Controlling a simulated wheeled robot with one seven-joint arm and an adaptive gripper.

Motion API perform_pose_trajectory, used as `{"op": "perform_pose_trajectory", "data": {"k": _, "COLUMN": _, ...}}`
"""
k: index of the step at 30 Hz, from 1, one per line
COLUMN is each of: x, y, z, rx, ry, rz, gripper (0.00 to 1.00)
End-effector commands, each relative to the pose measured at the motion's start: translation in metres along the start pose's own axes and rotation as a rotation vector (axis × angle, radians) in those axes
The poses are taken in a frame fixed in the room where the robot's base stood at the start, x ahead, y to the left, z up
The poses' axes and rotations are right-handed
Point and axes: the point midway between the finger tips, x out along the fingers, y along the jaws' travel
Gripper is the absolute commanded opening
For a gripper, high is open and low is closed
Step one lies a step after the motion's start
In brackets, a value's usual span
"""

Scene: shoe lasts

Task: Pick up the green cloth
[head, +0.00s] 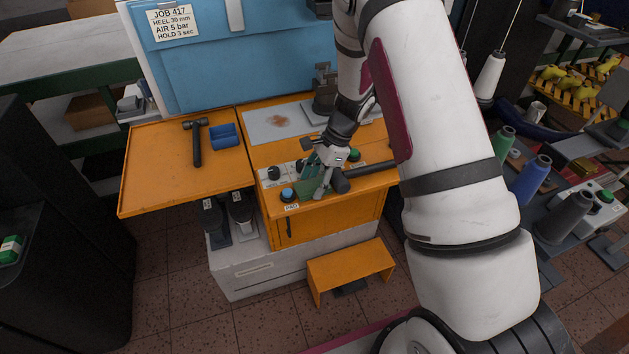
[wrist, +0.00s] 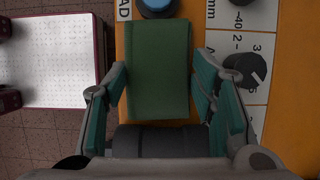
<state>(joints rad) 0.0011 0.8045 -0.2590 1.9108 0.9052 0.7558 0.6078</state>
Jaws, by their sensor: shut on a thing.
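The green cloth (wrist: 158,65) is a folded, flat-faced green piece, upright in the wrist view between the two teal-padded fingers. My gripper (wrist: 160,88) is shut on it, with a finger at each side. In the head view my gripper (head: 321,178) is low over the front of the orange machine's control panel. The cloth (head: 306,187) shows there only partly, as a small green patch beside the fingers. I cannot tell whether its lower side touches the panel.
A blue button (head: 288,194) and a dial (wrist: 246,70) are close to the cloth. A dark cylinder (head: 368,169) lies right of my gripper. A hammer (head: 196,142) and blue tray (head: 226,137) rest on the orange side shelf (head: 150,185).

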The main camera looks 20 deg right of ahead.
Motion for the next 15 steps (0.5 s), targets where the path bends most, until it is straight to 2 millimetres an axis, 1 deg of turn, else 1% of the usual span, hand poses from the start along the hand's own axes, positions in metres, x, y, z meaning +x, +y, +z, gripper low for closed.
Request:
{"op": "perform_pose_trajectory", "data": {"k": 1, "x": -0.001, "y": 0.004, "z": 0.002, "rx": 0.001, "ry": -0.003, "rz": 0.010, "gripper": 0.28}}
{"op": "perform_pose_trajectory", "data": {"k": 2, "x": -0.004, "y": 0.003, "z": 0.003, "rx": 0.001, "ry": -0.003, "rz": 0.009, "gripper": 0.28}}
{"op": "perform_pose_trajectory", "data": {"k": 8, "x": -0.031, "y": 0.000, "z": 0.014, "rx": -0.001, "ry": -0.002, "rz": 0.002, "gripper": 0.28}}
{"op": "perform_pose_trajectory", "data": {"k": 15, "x": -0.038, "y": 0.049, "z": 0.015, "rx": 0.004, "ry": -0.003, "rz": 0.002, "gripper": 0.28}}
